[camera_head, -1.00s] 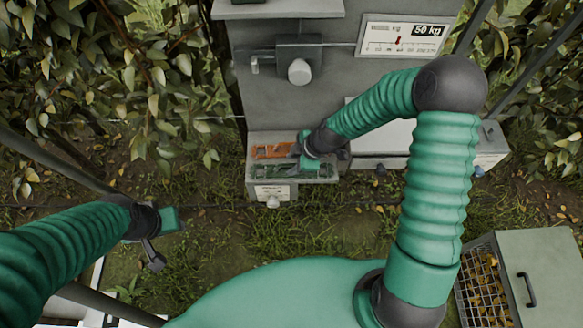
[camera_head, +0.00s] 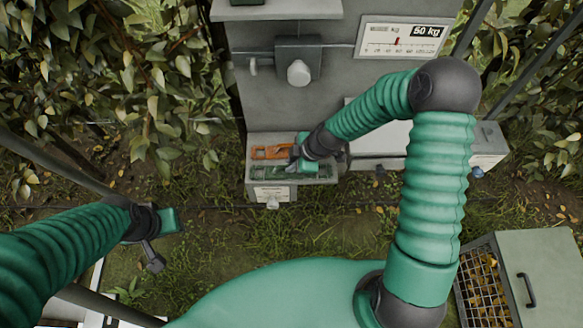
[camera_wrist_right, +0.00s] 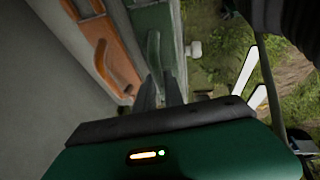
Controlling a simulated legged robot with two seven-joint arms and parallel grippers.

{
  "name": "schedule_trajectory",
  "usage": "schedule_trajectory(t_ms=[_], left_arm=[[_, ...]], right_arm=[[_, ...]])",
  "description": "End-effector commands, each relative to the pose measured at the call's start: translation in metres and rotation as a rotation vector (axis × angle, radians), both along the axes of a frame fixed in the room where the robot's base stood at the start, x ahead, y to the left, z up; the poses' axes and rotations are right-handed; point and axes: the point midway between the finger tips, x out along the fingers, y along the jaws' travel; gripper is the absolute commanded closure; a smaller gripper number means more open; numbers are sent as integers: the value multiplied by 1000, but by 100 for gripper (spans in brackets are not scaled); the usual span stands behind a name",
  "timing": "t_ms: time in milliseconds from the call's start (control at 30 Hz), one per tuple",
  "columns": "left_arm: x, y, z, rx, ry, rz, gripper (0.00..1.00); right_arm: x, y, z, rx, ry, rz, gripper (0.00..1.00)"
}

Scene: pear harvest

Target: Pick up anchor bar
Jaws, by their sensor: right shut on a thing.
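A grey tray (camera_head: 254,180) on the front of the machine holds an orange piece (camera_head: 270,152) at the back and a green piece (camera_head: 262,171) in front. My right gripper (camera_head: 300,166) reaches down onto the tray's right part. In the right wrist view its dark fingertips (camera_wrist_right: 161,88) are shut at the lower end of a curved green bar (camera_wrist_right: 153,52), the orange handle (camera_wrist_right: 103,62) standing apart to the left. I cannot tell by looks which piece is the anchor bar. My left gripper (camera_head: 160,240) hangs empty over the grass; its fingers are unclear.
A crate of yellow-brown items (camera_head: 478,290) with a grey-green lid (camera_head: 535,265) is at lower right. Leafy bushes (camera_head: 165,100) flank the machine; grass lies between.

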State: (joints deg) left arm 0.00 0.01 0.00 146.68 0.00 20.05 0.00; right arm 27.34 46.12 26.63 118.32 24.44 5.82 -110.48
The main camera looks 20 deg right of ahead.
Motion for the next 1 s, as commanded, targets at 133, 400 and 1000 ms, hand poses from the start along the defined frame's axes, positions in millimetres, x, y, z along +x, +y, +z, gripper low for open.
schedule_trajectory(t_ms=[133,400,1000], left_arm=[[0,0,4,0,0,0,64],[0,0,30,0,0,0,64],[0,0,48,0,1,0,64]], right_arm=[[0,0,6,0,0,0,100],[0,0,43,-1,-3,0,100],[-131,42,58,4,4,-1,100]])
